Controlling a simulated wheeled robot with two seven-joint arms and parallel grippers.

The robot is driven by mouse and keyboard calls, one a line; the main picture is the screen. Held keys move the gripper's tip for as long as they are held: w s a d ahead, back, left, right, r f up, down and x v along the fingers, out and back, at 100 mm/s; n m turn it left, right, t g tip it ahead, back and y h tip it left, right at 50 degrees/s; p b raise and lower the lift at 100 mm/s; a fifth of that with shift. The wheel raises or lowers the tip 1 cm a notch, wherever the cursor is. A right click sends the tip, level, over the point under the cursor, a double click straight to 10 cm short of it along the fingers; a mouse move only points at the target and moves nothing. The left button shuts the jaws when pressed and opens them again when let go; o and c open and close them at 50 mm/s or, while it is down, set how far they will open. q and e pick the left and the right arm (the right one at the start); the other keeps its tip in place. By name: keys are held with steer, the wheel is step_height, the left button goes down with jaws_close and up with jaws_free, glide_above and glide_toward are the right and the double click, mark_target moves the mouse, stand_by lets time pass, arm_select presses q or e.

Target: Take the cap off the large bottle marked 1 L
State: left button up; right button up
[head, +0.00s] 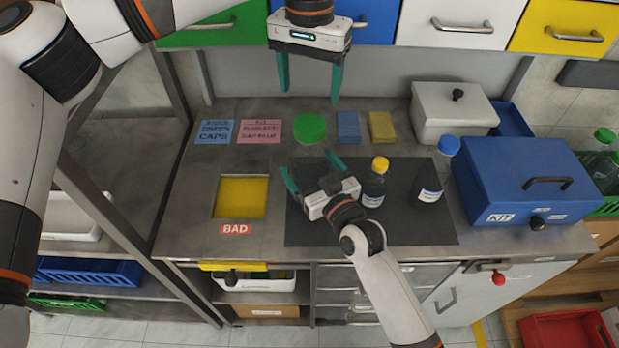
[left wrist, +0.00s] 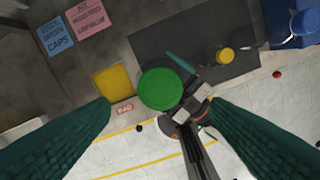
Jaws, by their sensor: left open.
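A wide green cap (head: 310,128) shows below my left gripper (head: 310,95), which is open and empty above it. In the left wrist view the green cap (left wrist: 160,88) lies between and beyond the fingertips, not touching them. Its large size there suggests it is raised above the bench; I cannot make out a bottle body under it. My right gripper (head: 312,172) is low over the dark mat, fingers apart, just in front of the green cap; whether it grips something is unclear. A yellow-capped bottle (head: 374,187) and a larger blue-capped bottle (head: 430,185) stand upright on the mat. I cannot read a 1 L mark.
The dark mat (head: 400,232) lies on the grey bench. A yellow-bottomed opening (head: 241,198) marked BAD is at left. Blue (head: 348,126) and yellow (head: 382,126) pads lie behind. A white lidded box (head: 450,112) and blue KIT box (head: 520,180) stand at right. Drawers hang above.

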mark_target(310, 123)
steer(key=c, duration=1.7)
arm_select(q)
steer(key=shift+f, duration=4)
steer(key=shift+c, duration=0.3)
